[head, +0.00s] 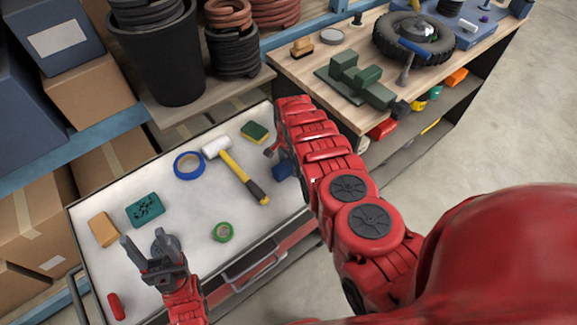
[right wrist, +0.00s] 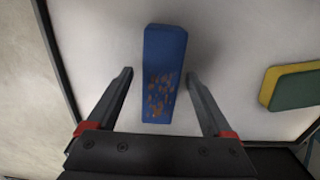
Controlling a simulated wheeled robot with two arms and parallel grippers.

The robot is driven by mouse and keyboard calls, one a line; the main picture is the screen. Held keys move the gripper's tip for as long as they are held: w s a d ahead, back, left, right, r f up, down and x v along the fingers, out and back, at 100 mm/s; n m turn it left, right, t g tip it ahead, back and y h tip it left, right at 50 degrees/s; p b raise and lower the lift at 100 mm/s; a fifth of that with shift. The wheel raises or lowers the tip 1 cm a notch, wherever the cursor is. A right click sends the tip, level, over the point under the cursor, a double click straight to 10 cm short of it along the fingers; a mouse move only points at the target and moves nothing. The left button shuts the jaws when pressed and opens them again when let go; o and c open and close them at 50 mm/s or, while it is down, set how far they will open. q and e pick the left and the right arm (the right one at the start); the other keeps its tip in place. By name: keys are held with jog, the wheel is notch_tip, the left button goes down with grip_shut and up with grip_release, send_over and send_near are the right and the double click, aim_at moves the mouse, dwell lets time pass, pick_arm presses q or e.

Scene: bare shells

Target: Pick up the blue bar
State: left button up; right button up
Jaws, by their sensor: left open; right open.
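The blue bar (right wrist: 165,60) lies on the white tabletop, long side pointing away in the right wrist view, with brown worn patches on its near half. My right gripper (right wrist: 158,78) is open, one finger on each side of the bar's near part, with a gap to each side; no contact shows. In the head view the bar (head: 282,171) is partly hidden by my right arm, and a bit of my right gripper (head: 272,150) shows beside it. My left gripper (head: 153,243) is open and empty over the table's near left part.
A green and yellow sponge (head: 255,132), a hammer (head: 238,172), blue tape (head: 188,166), green tape (head: 222,232), a teal block (head: 145,210), a tan block (head: 104,229) and a red item (head: 116,306) lie on the table. The table edge is close to the bar.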

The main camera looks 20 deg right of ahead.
grip_shut()
dwell(0.4)
